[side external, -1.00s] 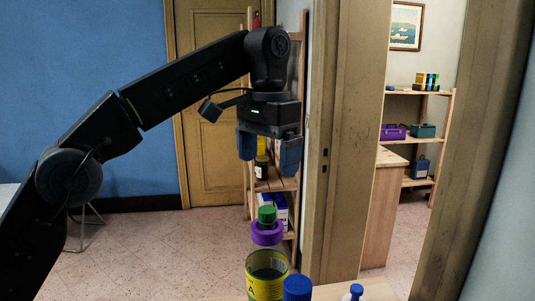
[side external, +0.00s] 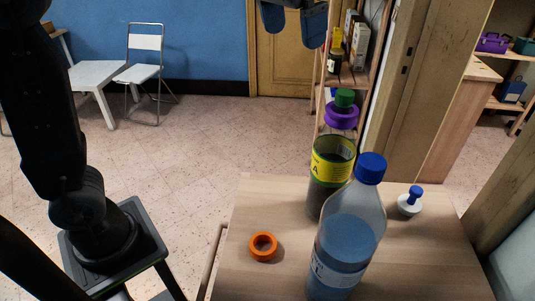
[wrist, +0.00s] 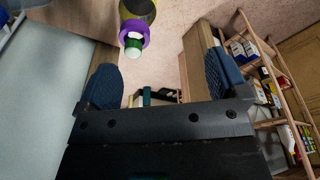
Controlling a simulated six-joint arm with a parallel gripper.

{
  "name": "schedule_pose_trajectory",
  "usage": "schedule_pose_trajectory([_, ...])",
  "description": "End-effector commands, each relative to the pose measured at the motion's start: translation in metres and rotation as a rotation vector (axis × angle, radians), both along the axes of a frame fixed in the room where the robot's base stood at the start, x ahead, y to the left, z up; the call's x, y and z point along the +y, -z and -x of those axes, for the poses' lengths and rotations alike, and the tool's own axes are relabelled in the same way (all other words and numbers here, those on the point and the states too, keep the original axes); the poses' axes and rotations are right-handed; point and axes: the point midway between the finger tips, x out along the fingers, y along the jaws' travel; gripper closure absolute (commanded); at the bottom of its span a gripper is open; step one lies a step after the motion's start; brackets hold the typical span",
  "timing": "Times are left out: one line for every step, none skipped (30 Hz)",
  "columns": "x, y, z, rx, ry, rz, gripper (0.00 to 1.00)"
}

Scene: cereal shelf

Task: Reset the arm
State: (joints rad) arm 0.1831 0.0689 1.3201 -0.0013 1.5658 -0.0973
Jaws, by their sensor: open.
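My gripper (side external: 292,20) shows only partly at the top edge of the side external view, up and left of the bottles. Its two blue fingers are apart with nothing between them, as the wrist view (wrist: 162,75) also shows. A bottle with a yellow label (side external: 332,163) stands upright on the table, with a purple ring (side external: 341,117) around its neck below a green cap (side external: 344,97). In the wrist view the ring (wrist: 134,33) and cap (wrist: 133,47) appear beyond the fingers, apart from them. Most of my arm's upper part is out of frame.
The wooden table (side external: 262,200) also holds a clear blue-capped bottle (side external: 349,240) with blue liquid, an orange ring (side external: 263,247) and a white piece with a blue knob (side external: 410,201). A wooden shelf (side external: 357,78) and door post (side external: 410,100) stand behind. Floor between arm and table is clear.

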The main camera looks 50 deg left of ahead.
Motion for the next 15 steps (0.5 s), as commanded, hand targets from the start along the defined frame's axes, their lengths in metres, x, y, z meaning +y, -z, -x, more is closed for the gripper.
schedule_pose_trajectory([0.009,0.004,0.015,-0.024,-0.009,0.003,0.08])
schedule_pose_trajectory([0.013,0.008,0.022,-0.038,-0.013,0.004,0.08])
schedule_pose_trajectory([0.019,0.014,0.033,-0.056,-0.019,0.005,0.08])
schedule_pose_trajectory([0.023,0.019,0.040,-0.070,-0.024,0.006,0.08])
schedule_pose_trajectory([0.027,0.024,0.048,-0.085,-0.028,0.007,0.08])
schedule_pose_trajectory([0.032,0.032,0.059,-0.104,-0.033,0.008,0.08])
schedule_pose_trajectory([0.036,0.038,0.067,-0.118,-0.037,0.008,0.08])
schedule_pose_trajectory([0.040,0.045,0.076,-0.132,-0.041,0.008,0.08])
schedule_pose_trajectory([0.044,0.055,0.087,-0.152,-0.047,0.007,0.08])
schedule_pose_trajectory([0.047,0.062,0.095,-0.166,-0.051,0.007,0.08])
schedule_pose_trajectory([0.051,0.071,0.103,-0.180,-0.056,0.007,0.08])
schedule_pose_trajectory([0.054,0.082,0.114,-0.200,-0.061,0.006,0.08])
schedule_pose_trajectory([0.057,0.090,0.121,-0.213,-0.065,0.006,0.08])
schedule_pose_trajectory([0.059,0.099,0.128,-0.226,-0.068,0.004,0.08])
schedule_pose_trajectory([0.062,0.110,0.137,-0.243,-0.072,0.002,0.08])
